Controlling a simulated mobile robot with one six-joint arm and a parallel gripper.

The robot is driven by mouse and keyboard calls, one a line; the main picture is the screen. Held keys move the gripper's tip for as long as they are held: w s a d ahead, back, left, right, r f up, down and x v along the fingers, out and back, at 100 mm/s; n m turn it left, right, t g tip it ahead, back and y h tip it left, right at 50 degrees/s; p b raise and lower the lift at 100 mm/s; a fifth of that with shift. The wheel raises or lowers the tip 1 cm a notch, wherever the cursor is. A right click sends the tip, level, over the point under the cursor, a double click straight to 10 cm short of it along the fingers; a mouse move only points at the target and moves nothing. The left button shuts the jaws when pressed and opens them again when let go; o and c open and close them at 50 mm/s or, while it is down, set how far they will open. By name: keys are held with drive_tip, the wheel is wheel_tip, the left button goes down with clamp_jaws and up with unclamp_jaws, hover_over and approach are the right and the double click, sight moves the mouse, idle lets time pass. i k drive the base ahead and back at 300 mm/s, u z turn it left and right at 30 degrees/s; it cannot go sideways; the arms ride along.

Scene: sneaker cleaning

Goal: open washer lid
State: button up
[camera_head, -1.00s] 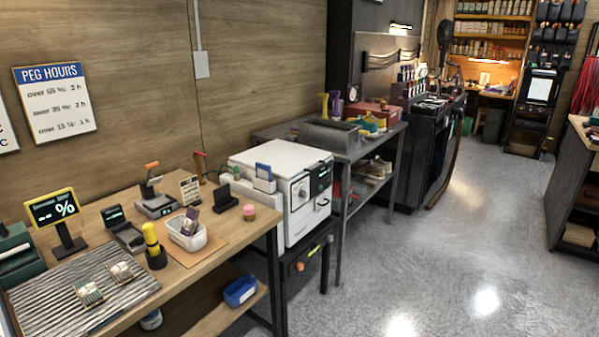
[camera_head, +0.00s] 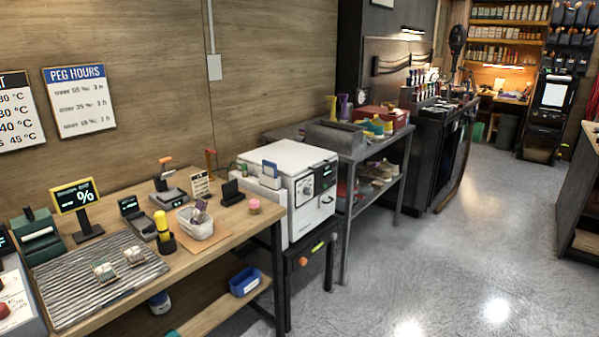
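The washer appears to be the white box-shaped machine (camera_head: 277,163) on a dark stand, right of the wooden bench. Its flat white top (camera_head: 285,154) looks shut.
A wooden bench (camera_head: 235,226) at left carries a ribbed mat (camera_head: 75,285), a white tub (camera_head: 195,226) and small devices. A grey metal table (camera_head: 352,153) with shoes stands beyond the machine. Open floor (camera_head: 430,270) lies right of them.

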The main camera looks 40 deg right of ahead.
sight(291, 158)
drive_tip(key=u, duration=0.75)
drive_tip(key=k, duration=0.55)
drive_tip(key=z, duration=1.25)
drive_tip(key=i, duration=0.65)
